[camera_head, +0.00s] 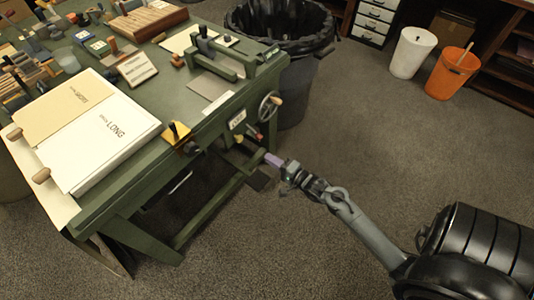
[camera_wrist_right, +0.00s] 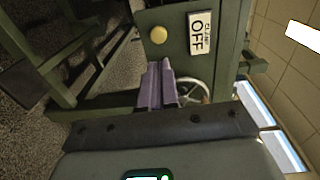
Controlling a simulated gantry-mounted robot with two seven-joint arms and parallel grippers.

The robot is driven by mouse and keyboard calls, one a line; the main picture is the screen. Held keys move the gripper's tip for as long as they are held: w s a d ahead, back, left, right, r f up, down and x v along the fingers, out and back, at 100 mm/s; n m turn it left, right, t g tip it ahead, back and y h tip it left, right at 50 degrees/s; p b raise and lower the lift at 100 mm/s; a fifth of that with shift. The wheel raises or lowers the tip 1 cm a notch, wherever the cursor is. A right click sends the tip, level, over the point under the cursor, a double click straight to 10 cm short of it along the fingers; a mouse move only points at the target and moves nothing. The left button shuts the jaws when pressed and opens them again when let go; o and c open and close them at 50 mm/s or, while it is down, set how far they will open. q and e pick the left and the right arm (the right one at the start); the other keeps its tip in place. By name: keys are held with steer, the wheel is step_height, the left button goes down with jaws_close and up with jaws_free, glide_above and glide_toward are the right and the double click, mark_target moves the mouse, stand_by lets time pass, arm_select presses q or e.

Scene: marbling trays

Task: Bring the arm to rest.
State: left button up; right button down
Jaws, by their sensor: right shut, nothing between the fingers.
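My right arm reaches out from the lower right in the head view. Its gripper (camera_head: 272,159) has purple fingers and is shut with nothing between them. It is in front of the green bench (camera_head: 205,130), just below the small sign and knobs on its side. In the right wrist view the purple fingers (camera_wrist_right: 160,84) lie together, pointing toward the bench's side panel (camera_wrist_right: 180,45). I cannot tell whether the fingertips touch the bench. My left gripper is not in view.
A black bin (camera_head: 295,90) stands behind the bench. White (camera_head: 411,52) and orange (camera_head: 452,74) bins stand farther back. Carpet (camera_head: 370,130) right of the bench is clear.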

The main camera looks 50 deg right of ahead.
steer(key=shift+s, duration=0.1)
steer(key=s+a+r+n+g+y+p, duration=0.1)
steer(key=s+a+r+n+g+p, duration=0.25)
steer(key=a+r+p, duration=0.45)
steer(key=s+a+r+n+g+y+p, duration=0.1)
steer(key=s+a+r+n+g+p, duration=0.2)
steer(key=a+r+p, duration=0.5)
steer(key=s+a+r+n+g+h, duration=0.25)
steer(key=s+n+g, duration=0.45)
steer(key=s+n, duration=0.5)
step_height(320, 180, up, 38)
steer(key=n+p, duration=0.1)
steer(key=p, duration=3.6)
steer(key=shift+s+a+r+y, duration=0.2)
steer(key=shift+a+r+y, duration=0.05)
steer(key=shift+a+y, duration=0.15)
